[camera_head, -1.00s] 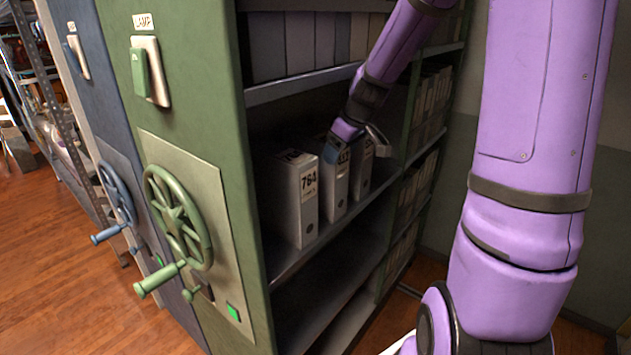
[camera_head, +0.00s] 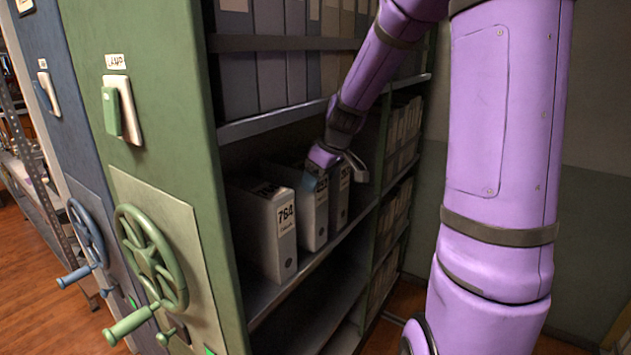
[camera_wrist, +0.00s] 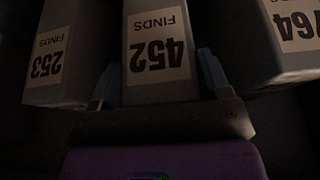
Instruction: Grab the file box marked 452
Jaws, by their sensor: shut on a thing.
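The grey file box marked 452 (camera_head: 314,222) stands upright on the shelf between two others. In the wrist view its label, 452 FINDS (camera_wrist: 158,45), appears upside down. My gripper (camera_wrist: 158,80) has one blue-grey finger on each side of this box and is shut on it. In the head view my gripper (camera_head: 317,181) is at the box's upper front and hides part of its label. The box marked 764 (camera_head: 284,245) stands to its left, and the box marked 253 (camera_head: 340,200) to its right. The wrist view shows them in reverse order.
The green cabinet side (camera_head: 185,150) with its handwheel (camera_head: 150,258) flanks the shelf on the left. A shelf board (camera_head: 270,122) with a row of binders (camera_head: 270,60) is above the boxes. Narrow gaps separate the boxes. The shelf below looks empty.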

